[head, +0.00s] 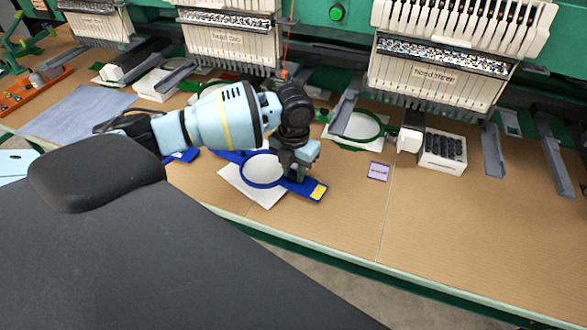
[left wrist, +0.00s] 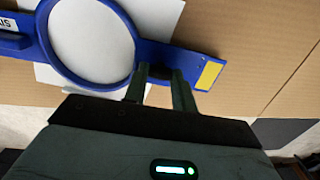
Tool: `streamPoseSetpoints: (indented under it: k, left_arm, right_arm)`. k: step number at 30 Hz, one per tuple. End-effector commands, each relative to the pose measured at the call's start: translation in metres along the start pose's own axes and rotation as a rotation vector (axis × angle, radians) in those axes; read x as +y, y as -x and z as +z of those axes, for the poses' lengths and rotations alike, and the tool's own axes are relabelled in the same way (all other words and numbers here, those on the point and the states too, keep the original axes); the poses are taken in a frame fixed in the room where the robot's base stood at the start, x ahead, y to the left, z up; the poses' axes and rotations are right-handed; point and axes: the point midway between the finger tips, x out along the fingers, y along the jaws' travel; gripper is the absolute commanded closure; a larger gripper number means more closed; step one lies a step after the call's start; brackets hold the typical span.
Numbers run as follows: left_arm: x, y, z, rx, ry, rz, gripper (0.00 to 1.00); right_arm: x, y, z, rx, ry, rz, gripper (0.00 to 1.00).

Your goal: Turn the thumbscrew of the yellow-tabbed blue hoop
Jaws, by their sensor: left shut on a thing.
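The blue hoop (head: 262,184) with a yellow tab (head: 318,191) lies flat on the bench over white fabric. In the left wrist view the hoop (left wrist: 128,30) fills the upper left, with its yellow tab (left wrist: 208,76) to the right. My left gripper (head: 295,173) is at the hoop's bracket, between the ring and the yellow tab. In the left wrist view its two fingers (left wrist: 161,76) are closed about a small dark part there, apparently the thumbscrew, which they mostly hide. My right gripper is not in view.
A green hoop (head: 358,126) lies behind to the right. A small purple-edged card (head: 378,171) and a white box with dark spools (head: 442,150) stand right of the hoop. Embroidery heads (head: 440,80) line the back. The front right of the bench is clear.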

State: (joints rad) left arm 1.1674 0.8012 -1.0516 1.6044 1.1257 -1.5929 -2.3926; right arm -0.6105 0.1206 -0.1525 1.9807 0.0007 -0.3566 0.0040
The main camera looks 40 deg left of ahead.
Motion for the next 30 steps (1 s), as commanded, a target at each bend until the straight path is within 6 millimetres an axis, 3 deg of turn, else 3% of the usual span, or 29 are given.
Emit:
streamPoseSetpoints:
  k: [1, 2, 7, 17, 30]
  left_arm:
    - [0.000, 0.000, 0.000, 0.000, 0.000, 0.000, 0.96]
    - [0.000, 0.000, 0.000, 0.000, 0.001, 0.000, 0.72]
    - [0.000, 0.000, 0.000, 0.000, 0.001, 0.000, 0.51]
    - [0.000, 0.004, 0.000, -0.001, 0.002, 0.000, 0.51]
    - [0.000, 0.066, 0.001, -0.003, 0.001, 0.000, 0.51]
  right_arm:
    - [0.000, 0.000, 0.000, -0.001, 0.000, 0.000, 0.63]
    - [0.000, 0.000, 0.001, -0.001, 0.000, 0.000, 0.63]
    - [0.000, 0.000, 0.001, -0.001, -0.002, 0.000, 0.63]
    - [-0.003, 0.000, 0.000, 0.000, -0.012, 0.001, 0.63]
    - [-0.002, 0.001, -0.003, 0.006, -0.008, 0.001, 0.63]
